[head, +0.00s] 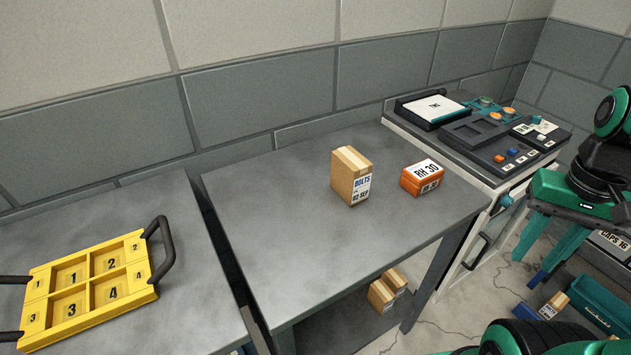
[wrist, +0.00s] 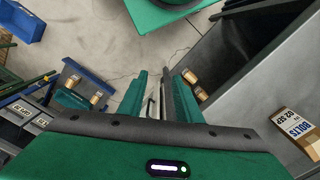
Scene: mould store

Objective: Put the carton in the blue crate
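The brown carton (head: 347,172) labelled BOLTS stands upright on the grey table. It also shows at the right edge of the wrist view (wrist: 295,132). In the head view the blue crate (head: 521,312) is partly hidden by my arm. My gripper (head: 529,268) is in the air right of the table, away from the carton. In the wrist view my gripper's fingers (wrist: 160,82) are apart with nothing between them.
An orange RH 30 box (head: 423,178) stands right of the carton. A yellow numbered tray (head: 155,290) lies on the left table. A control console (head: 480,172) stands at the back right. Small boxes (head: 382,296) sit on the shelf below. Another blue container (wrist: 22,20) is on the floor.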

